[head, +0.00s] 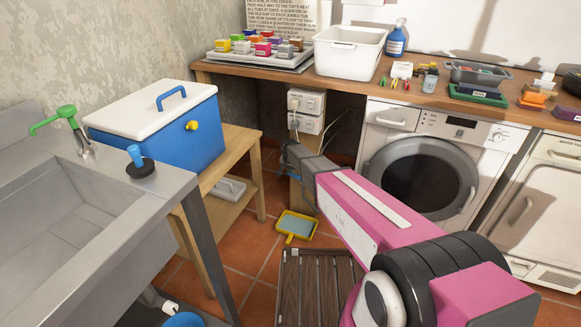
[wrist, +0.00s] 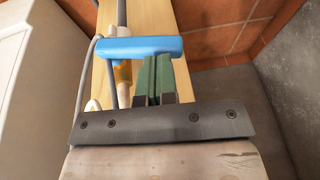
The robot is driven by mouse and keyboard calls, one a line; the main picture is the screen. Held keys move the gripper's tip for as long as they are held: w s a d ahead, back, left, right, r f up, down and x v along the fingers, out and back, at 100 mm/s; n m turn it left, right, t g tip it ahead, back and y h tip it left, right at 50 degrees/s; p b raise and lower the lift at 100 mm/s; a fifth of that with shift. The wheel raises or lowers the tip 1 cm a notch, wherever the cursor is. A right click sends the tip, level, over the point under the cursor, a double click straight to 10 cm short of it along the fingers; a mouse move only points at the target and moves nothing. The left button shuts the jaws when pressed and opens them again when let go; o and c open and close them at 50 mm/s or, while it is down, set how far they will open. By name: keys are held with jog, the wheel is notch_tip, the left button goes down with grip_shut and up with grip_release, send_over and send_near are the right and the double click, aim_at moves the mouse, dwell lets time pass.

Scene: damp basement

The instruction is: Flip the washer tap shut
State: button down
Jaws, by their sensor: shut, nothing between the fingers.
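The washer tap shows in the wrist view with a blue lever (wrist: 135,48) lying crosswise over a brass-coloured body (wrist: 122,74) on a pale pipe. The pipe runs along a wooden post (wrist: 150,15). My gripper (wrist: 160,62) is shut and empty, its two green fingers side by side. The fingertips are at the right part of the lever; whether they touch it I cannot tell. In the head view my gripper (head: 290,160) is at the post beside the washer (head: 420,165), and hides most of the tap.
Sockets (head: 306,110) with cables sit on the post above my gripper. A grey hose (wrist: 90,70) loops left of the tap. The worktop (head: 350,88) overhangs behind. A yellow dustpan (head: 297,226) and a slatted mat (head: 318,285) lie on the floor.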

jog(key=shift+w+a+f+h, duration=0.2)
jog(key=shift+a+f+h, duration=0.25)
jog(key=shift+h, duration=0.15)
jog(key=shift+a+f, duration=0.15)
jog(key=shift+f, duration=0.25)
jog(key=shift+r, duration=0.2)
